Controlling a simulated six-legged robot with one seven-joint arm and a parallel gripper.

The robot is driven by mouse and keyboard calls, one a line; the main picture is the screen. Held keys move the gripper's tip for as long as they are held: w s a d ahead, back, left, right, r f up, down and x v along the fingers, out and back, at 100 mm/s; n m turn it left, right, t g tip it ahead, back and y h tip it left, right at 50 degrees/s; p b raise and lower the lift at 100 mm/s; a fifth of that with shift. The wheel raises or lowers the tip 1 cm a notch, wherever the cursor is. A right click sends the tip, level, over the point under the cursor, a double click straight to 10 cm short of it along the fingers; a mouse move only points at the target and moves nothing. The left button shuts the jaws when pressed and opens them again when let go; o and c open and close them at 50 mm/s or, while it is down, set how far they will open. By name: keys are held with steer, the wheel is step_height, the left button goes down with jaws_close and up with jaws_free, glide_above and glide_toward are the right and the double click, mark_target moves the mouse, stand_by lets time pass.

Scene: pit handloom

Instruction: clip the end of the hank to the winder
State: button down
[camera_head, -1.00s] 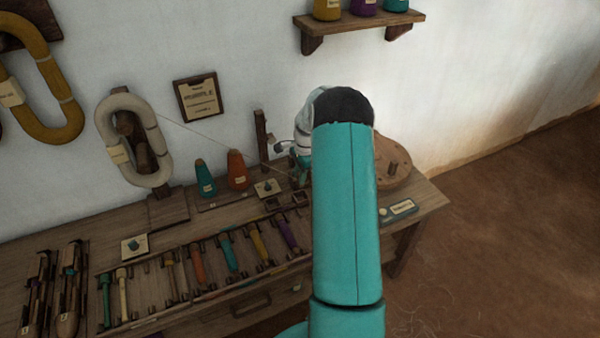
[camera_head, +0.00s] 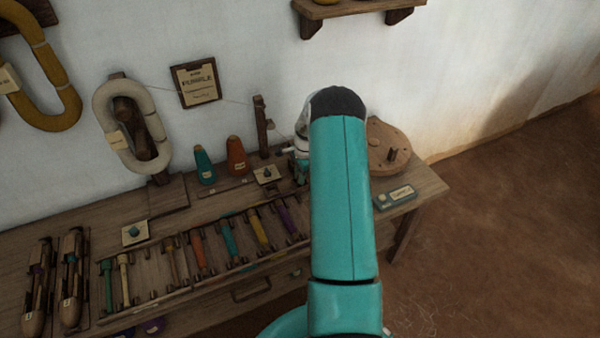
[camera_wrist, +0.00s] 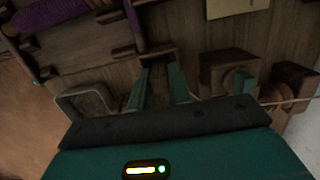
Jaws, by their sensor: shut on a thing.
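The cream hank (camera_head: 103,112) hangs on a wooden holder on the wall at left in the head view. A thin thread leads from it to the right, past the placard, towards my gripper. The winder appears to be the round wooden disc (camera_head: 381,141) with an upright peg, at the bench's right end. My gripper (camera_wrist: 159,73) has its two teal fingers close together over the bench in the wrist view. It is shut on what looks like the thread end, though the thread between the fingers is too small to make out. My arm hides the space between gripper and disc.
A wooden post (camera_head: 261,128) stands at the back of the bench, left of my arm. Teal (camera_head: 204,168) and orange (camera_head: 236,158) cones stand beside it. A small teal-edged device (camera_head: 396,197) lies before the disc. Several bobbins lie in a front rack.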

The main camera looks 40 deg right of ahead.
stand_by(0.3)
steer(key=c, duration=0.9)
jaws_free()
steer(key=shift+r, duration=4)
